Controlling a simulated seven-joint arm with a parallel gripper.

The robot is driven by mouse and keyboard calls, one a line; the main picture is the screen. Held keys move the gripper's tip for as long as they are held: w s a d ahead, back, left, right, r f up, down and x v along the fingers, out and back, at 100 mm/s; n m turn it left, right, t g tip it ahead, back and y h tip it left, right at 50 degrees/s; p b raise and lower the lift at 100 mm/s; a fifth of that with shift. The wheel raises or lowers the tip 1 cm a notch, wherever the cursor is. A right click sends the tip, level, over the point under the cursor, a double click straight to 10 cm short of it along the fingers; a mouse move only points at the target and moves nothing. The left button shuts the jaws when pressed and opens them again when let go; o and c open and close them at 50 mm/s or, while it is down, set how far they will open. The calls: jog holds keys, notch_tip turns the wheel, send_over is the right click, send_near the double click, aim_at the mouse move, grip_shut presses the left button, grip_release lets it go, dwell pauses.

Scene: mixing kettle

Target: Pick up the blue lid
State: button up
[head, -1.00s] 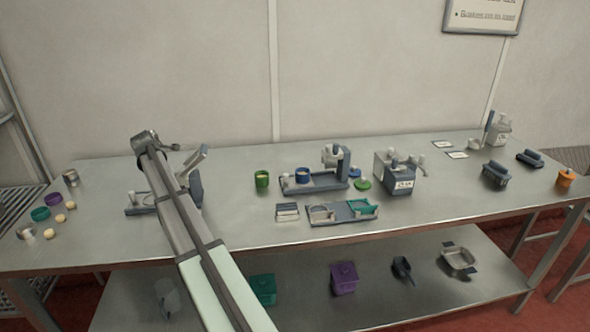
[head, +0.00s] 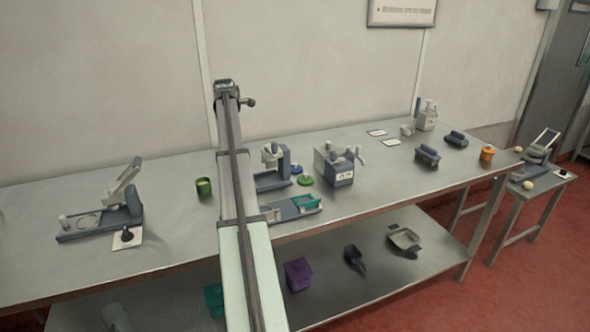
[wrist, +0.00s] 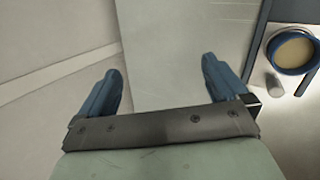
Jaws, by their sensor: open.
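The blue lid (head: 297,169) lies on the table next to the dispenser stand, just behind a green lid (head: 305,180). It is small in the head view and I do not see it in the wrist view. In the wrist view my gripper (wrist: 162,82) is open, with blue fingers wide apart and nothing between them. In the head view my arm rises up the middle, its end above the table and left of the blue lid; the fingers are not clear there.
A blue-rimmed cup (wrist: 292,50) with tan contents shows at right in the wrist view. A grey kettle machine (head: 335,165) stands right of the lids. A green cup (head: 204,187) and a press (head: 105,215) are to the left. A tray (head: 290,208) lies in front.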

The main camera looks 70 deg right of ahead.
jog(key=s+d+r+y, duration=0.1)
jog(key=s+d, duration=0.2)
jog(key=s, duration=0.5)
jog(key=s+d+r+n+g+y, duration=0.1)
jog(key=s+d, duration=0.2)
jog(key=s, duration=0.4)
jog(key=s+d+r+y, duration=0.1)
jog(key=s+d+r, duration=0.15)
jog(key=s, duration=0.55)
jog(key=n+g+y, duration=0.2)
jog(key=n, duration=0.2)
send_over(295, 167)
notch_tip(295, 167, down, 8)
jog(key=f, duration=0.8)
jog(key=d+f, duration=0.1)
jog(key=f, duration=0.3)
jog(key=shift+w+f, duration=0.15)
jog(key=shift+f, duration=0.25)
jog(key=c, duration=1.1)
